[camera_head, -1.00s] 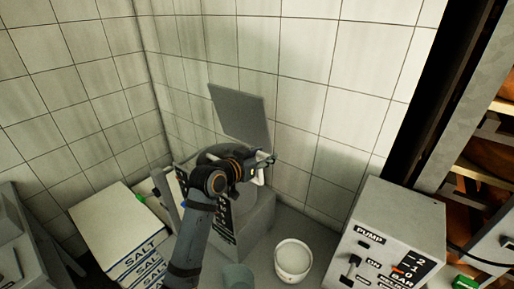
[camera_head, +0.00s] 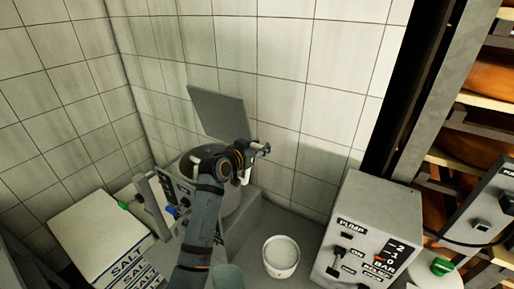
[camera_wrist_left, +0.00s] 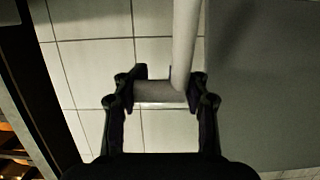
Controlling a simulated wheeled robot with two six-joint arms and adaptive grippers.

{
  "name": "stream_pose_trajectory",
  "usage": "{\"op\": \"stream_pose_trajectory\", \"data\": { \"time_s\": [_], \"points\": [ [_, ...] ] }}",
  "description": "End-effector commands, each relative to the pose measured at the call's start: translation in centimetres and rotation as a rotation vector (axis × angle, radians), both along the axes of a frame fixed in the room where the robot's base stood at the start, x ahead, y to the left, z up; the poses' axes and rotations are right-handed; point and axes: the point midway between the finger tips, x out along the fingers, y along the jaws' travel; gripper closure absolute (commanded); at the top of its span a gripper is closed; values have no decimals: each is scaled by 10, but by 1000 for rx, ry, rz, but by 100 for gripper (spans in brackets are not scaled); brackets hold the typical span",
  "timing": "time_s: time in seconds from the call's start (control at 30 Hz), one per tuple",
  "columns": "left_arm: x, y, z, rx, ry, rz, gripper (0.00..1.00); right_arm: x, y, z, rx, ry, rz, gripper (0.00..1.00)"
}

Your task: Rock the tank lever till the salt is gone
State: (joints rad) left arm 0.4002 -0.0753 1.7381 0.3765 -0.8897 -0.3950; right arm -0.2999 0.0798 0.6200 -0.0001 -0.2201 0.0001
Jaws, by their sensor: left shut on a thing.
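The grey tank (camera_head: 236,212) stands in the wall corner with its flat lid (camera_head: 218,113) tilted up. My left gripper (camera_head: 262,148) is at the tank's right side, above its rim. In the left wrist view, its fingers (camera_wrist_left: 166,92) are shut on a short pale bar (camera_wrist_left: 153,91) joined to a pale rod (camera_wrist_left: 186,42). A white piece (camera_head: 246,176) also shows below the gripper in the head view. I cannot tell for sure that this is the tank lever. My arm hides part of the tank, and any salt inside is not visible. My right gripper is not in view.
Salt bags (camera_head: 95,235) are stacked at the left beside a green-tipped handle (camera_head: 123,205). A white bucket (camera_head: 281,257) stands right of the tank. The pump box (camera_head: 372,225) and a rack (camera_head: 478,150) with orange-brown wheels stand farther right.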

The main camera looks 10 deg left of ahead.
Motion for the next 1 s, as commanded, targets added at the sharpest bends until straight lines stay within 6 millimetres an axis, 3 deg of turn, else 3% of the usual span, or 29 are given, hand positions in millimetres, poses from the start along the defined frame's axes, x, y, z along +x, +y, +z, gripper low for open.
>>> {"op": "stream_pose_trajectory", "data": {
  "time_s": [0.53,0.57,0.6,0.77,1.0],
  "points": [
    [0,-1,-2,0,4,-2,100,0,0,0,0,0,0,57],
    [0,-1,-2,0,4,-2,63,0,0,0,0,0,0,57],
    [0,-1,-2,0,4,-2,57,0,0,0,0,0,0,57],
    [0,0,-1,1,3,-1,36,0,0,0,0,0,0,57],
    [0,0,-1,2,2,0,36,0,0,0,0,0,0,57]
  ]
}}
